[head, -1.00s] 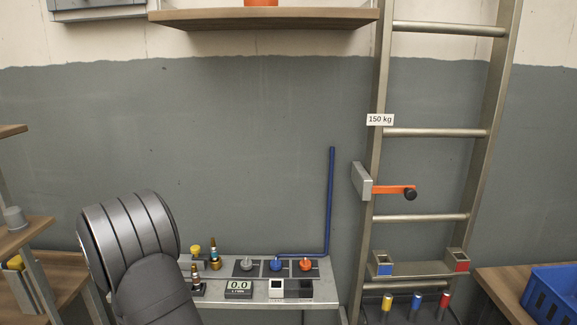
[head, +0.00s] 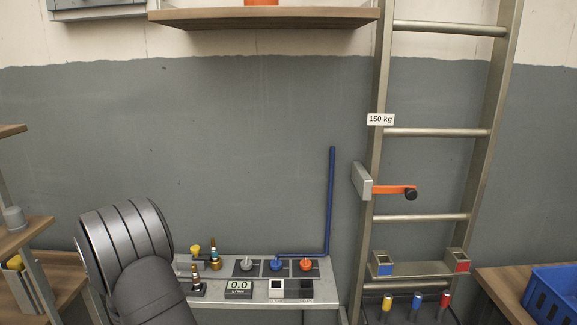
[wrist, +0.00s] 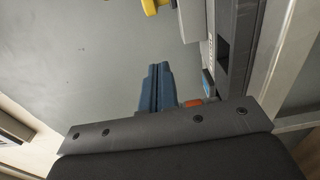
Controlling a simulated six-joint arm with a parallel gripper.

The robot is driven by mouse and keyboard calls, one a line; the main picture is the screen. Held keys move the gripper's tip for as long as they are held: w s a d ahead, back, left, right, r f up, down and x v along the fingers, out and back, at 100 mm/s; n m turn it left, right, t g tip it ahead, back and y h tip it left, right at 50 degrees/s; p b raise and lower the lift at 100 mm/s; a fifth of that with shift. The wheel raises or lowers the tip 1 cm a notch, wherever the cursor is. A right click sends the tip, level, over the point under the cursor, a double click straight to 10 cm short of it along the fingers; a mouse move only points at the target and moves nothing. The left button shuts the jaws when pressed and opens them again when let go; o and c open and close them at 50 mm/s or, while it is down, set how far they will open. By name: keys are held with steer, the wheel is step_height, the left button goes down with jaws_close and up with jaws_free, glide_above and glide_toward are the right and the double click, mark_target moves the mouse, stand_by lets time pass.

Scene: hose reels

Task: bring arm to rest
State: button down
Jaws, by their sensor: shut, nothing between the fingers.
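In the wrist view my gripper (wrist: 157,90) shows two dark blue fingers pressed together, with nothing between them. They stand out from under a dark, bolted plate, over a grey background. My dark arm is at the lower left in the head view, bent in front of the left end of the bench; its gripper is not visible there.
The metal bench (head: 325,292) carries a meter reading 0.0 (head: 239,287) and several knobs and fittings. A blue pipe (head: 330,200) rises behind it. A ladder (head: 430,133) with an orange lever (head: 390,190) stands right. A shelf (head: 265,18) hangs above. The wall space between is clear.

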steer(key=shift+s, duration=1.1)
steer(key=shift+s+d+r+m, duration=0.15)
steer(key=shift+d+r+m, duration=0.05)
steer(key=shift+r+m, duration=0.1)
steer(key=w+d+r+m+g+h, duration=0.3)
steer(key=w+d+m+g, duration=0.2)
steer(key=m, duration=0.8)
steer(key=w+d+r+m+g+h, duration=0.4)
steer(key=w+d+m+g, duration=0.1)
steer(key=d+m+g, duration=0.4)
steer(key=shift+w+d+m+g+h, duration=0.3)
steer(key=shift+d+m, duration=0.95)
steer(key=shift+m, duration=1.15)
